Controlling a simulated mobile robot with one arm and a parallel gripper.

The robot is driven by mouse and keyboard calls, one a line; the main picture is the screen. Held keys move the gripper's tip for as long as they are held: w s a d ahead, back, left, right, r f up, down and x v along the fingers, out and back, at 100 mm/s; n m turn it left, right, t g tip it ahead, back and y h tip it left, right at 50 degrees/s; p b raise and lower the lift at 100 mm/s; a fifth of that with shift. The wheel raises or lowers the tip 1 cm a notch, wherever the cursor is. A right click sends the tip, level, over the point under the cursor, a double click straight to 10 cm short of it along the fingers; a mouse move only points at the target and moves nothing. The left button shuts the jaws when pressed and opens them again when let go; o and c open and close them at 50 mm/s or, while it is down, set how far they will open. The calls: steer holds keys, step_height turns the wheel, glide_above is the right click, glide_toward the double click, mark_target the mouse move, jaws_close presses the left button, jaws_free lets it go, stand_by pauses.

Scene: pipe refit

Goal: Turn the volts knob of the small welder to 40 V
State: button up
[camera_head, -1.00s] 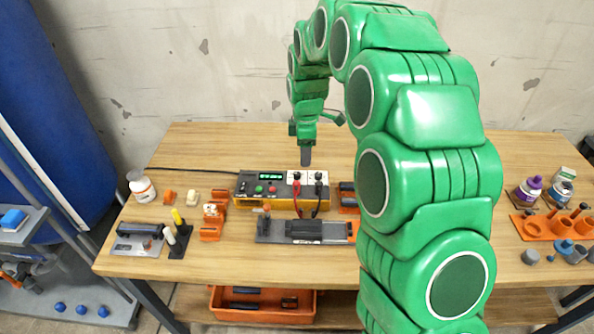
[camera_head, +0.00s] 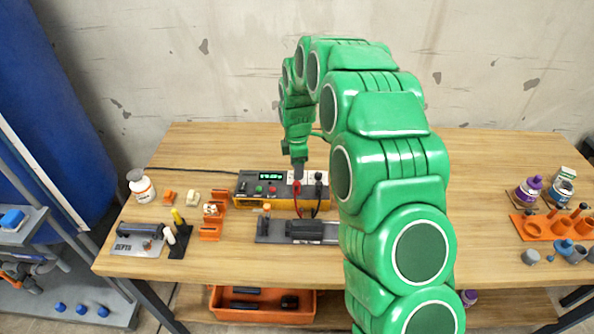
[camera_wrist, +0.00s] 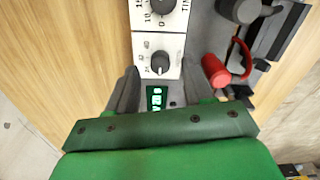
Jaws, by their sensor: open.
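The small welder (camera_head: 262,190) sits on the bench, a grey and yellow box with a lit green display, which also shows in the wrist view (camera_wrist: 156,97). The volts knob (camera_wrist: 160,63) is a small dark grey knob on a white dial plate with numbers including 40. Its pointer is too small to read surely. My gripper (camera_wrist: 160,72) is open and empty, pointing down over the welder, with one finger on either side of the knob plate. I cannot tell how high the fingertips are above it. In the head view my gripper (camera_head: 298,172) partly hides the dials.
The time knob (camera_wrist: 163,6) is beside the volts knob. A red plug (camera_wrist: 215,70) with its lead stands close to the right finger. A grey fixture (camera_head: 300,232) lies in front of the welder. Orange holders (camera_head: 212,222) and a white bottle (camera_head: 141,187) are to the left.

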steer(key=shift+f, duration=1)
jaws_close()
